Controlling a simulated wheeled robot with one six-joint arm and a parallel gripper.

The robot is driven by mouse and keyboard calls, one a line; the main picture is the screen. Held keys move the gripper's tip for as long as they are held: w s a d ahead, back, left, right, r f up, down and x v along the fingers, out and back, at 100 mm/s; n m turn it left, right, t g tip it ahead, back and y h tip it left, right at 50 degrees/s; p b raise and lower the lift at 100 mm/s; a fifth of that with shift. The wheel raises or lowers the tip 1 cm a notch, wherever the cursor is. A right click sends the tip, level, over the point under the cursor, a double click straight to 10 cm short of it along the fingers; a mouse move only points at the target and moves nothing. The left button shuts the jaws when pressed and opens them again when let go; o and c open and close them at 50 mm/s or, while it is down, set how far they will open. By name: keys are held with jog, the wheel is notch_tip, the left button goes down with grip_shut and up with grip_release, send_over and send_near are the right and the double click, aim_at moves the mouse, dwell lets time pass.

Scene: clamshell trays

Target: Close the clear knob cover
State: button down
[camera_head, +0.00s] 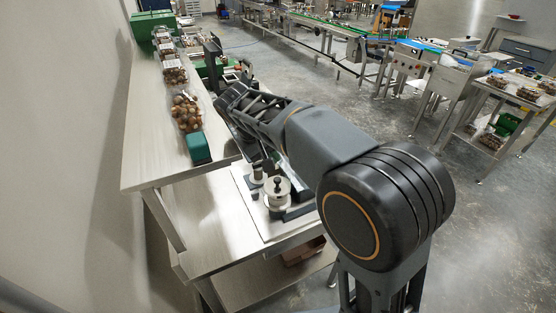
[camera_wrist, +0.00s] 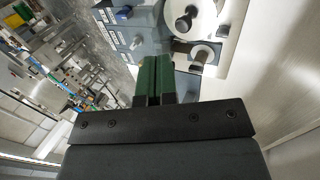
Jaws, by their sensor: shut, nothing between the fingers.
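My gripper (camera_wrist: 153,62) shows in the wrist view with its two green fingers pressed together and nothing between them. Beside the panel is a pale round disc with a black knob (camera_wrist: 184,23). A smaller dark knob (camera_wrist: 200,57) sits below it. In the head view a knobbed fixture (camera_head: 277,188) stands on a pale plate, left of my arm. I cannot make out the clear cover or its angle. My arm hides part of the fixture, and my fingertips are not clear there.
A steel bench (camera_head: 149,150) runs along the left wall. It carries clear trays of brown produce (camera_head: 186,113), a green block (camera_head: 199,147) and a green box (camera_head: 153,25). A lower metal shelf (camera_head: 236,281) lies under the fixture. The floor to the right is open before the conveyors.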

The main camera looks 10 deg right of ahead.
jog(key=x, duration=0.8)
jog(key=shift+d+f+p, duration=0.15)
jog(key=shift+f+p, duration=0.1)
jog(key=shift+p, duration=0.15)
